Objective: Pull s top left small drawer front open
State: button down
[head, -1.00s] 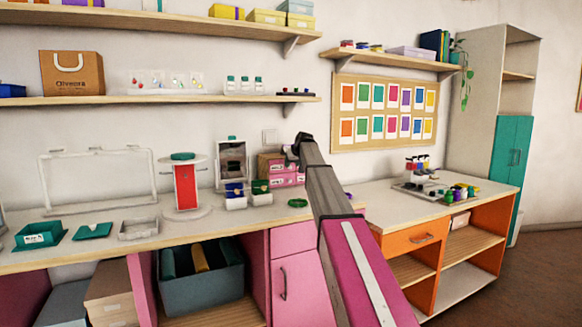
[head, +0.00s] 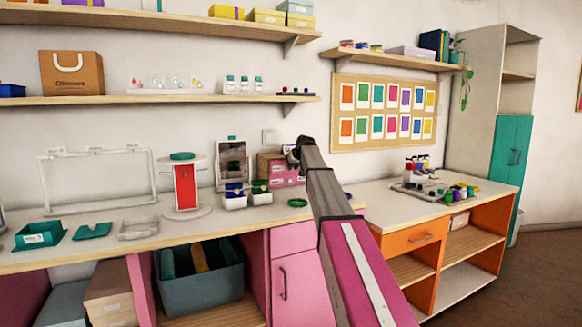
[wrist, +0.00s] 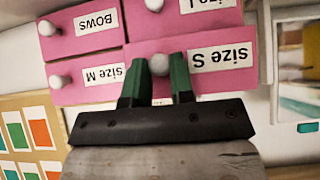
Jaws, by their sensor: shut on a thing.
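The small drawer front labelled "Size S" (wrist: 200,82) is pink with a white label and appears upside down in the wrist view. Its round pale knob (wrist: 159,64) sits between the two green fingers of my gripper (wrist: 158,68). My gripper is shut on this knob, and the fingers hide its sides. I cannot tell whether the front stands out from its neighbours. In the head view the pink drawer unit (head: 284,178) stands on the counter by the wall, partly hidden behind my arm.
In the wrist view, the "Size M" front (wrist: 88,84) and the "BOWS" front (wrist: 84,33) lie close to the left, each with a knob.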

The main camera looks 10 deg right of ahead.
jog(key=s+d, duration=0.3)
jog(key=s, duration=0.7)
jog(key=shift+s+d, duration=0.15)
jog(key=c, duration=1)
grip_release()
jog(key=v, duration=1)
jog(key=shift+s+d+r, duration=0.1)
jog(key=shift+s+r, duration=0.2)
